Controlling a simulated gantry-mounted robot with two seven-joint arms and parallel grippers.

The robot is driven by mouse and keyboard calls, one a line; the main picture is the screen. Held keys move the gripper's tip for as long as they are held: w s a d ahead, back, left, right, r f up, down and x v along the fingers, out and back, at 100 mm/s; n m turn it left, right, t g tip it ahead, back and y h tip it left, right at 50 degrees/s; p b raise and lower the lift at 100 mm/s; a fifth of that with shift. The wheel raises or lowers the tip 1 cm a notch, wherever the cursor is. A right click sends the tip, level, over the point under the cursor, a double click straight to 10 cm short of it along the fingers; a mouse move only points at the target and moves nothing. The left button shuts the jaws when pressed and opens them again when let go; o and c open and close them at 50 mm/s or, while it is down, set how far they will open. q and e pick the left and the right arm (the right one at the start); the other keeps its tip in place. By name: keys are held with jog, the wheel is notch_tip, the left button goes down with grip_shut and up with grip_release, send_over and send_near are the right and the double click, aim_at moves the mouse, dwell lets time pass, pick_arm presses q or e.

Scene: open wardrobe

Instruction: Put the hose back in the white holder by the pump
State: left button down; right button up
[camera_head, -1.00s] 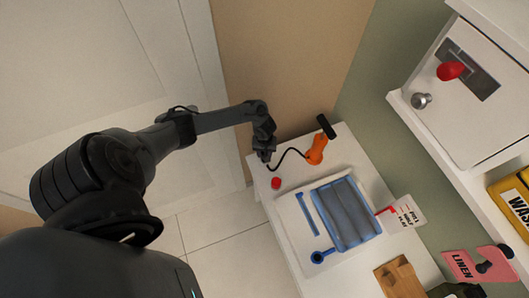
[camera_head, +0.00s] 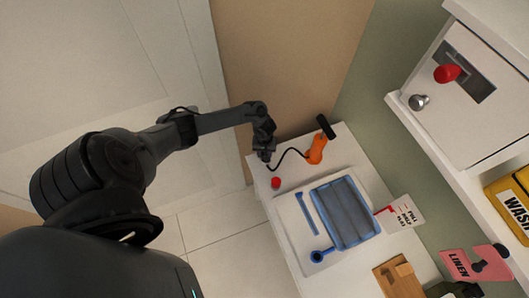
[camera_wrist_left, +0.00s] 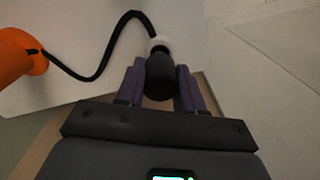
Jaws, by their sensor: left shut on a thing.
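The orange pump (camera_head: 316,151) with a black handle stands at the far end of the white table. A thin black hose (camera_head: 285,155) curves from it to my left gripper (camera_head: 264,158), just over the table's far left corner. In the left wrist view the hose (camera_wrist_left: 105,52) runs to a small white piece (camera_wrist_left: 160,43) and a thick black end piece (camera_wrist_left: 160,76). My left gripper (camera_wrist_left: 159,72) is shut on that black end piece. I cannot tell whether the white piece is a collar or the holder. My right gripper is not in view.
A red round object (camera_head: 275,183) lies near the table's left edge. A blue tray-like item (camera_head: 346,213) lies on a white panel (camera_head: 312,254), beside a wooden block (camera_head: 400,277). A white cabinet (camera_head: 474,110) is at the upper right. Open floor (camera_head: 235,267) lies left of the table.

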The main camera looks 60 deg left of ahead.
pick_arm(q)
jog(key=shift+p, duration=0.8)
dwell(0.8)
jog(key=shift+f+b, duration=0.85)
jog(key=shift+f, duration=0.6)
jog(key=c, duration=0.6)
grip_release()
notch_tip(320, 180, up, 9)
jog(key=p, duration=0.4)
jog(key=shift+a+r, duration=0.1)
jog(key=shift+r, duration=0.8)
